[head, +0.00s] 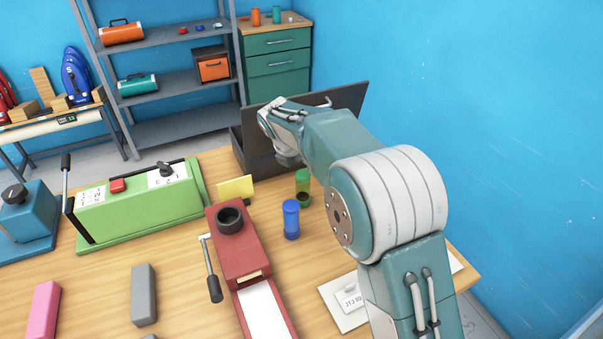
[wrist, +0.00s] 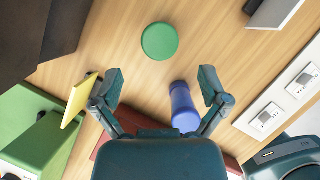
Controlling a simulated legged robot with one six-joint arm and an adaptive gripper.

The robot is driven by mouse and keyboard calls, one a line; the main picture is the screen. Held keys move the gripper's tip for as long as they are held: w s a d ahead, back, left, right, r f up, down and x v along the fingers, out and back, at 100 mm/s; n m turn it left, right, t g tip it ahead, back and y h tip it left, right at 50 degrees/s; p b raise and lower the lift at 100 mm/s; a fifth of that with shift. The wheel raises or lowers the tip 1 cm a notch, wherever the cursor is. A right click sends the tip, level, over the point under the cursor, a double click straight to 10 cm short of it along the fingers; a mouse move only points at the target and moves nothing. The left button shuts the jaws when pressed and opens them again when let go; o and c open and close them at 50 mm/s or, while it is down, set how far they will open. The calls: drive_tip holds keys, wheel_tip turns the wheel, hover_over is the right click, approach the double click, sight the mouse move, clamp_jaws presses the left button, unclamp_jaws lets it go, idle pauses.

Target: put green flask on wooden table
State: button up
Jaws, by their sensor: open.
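The green flask (head: 303,182) stands upright on the wooden table (head: 181,247), just behind the blue flask, in the head view. In the wrist view the green flask (wrist: 159,41) shows as a round green top seen from above. My gripper (wrist: 160,76) is open and empty, with its fingers spread apart. The green flask lies just beyond the fingertips in that view, roughly centred between them. In the head view my arm reaches over the table, and its fingers are hard to make out. The wooden table's bare top (wrist: 218,48) surrounds the flask.
A blue flask (head: 291,220) stands close by, near my right finger in the wrist view. A yellow card (head: 235,188), red press (head: 238,255), green switch box (head: 135,210) and dark open case (head: 350,97) crowd around. Pink (head: 42,309) and grey (head: 144,294) blocks lie at front left.

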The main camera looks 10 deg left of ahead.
drive_tip(key=s+d+r+m+y, duration=0.1)
drive_tip(key=s+d+r+m, duration=0.7)
drive_tip(key=d, duration=0.2)
drive_tip(key=s+d+r+m, duration=0.7)
drive_tip(key=d+m, duration=0.1)
drive_tip(key=d, duration=0.3)
drive_tip(key=s+d+f+m, duration=0.1)
drive_tip(key=s+d+m, duration=0.2)
drive_tip(key=s+m, duration=0.2)
drive_tip(key=s+d+f+m, duration=0.1)
drive_tip(key=s+d+m, duration=0.2)
drive_tip(key=s+m, duration=0.2)
drive_tip(key=s+d+f+m+t, duration=0.1)
drive_tip(key=s+d+f+m, duration=0.1)
drive_tip(key=s+m, duration=0.4)
drive_tip(key=s+d, duration=0.1)
drive_tip(key=s, duration=0.1)
drive_tip(key=shift+s, duration=0.4)
drive_tip(key=shift+d+r, duration=0.1)
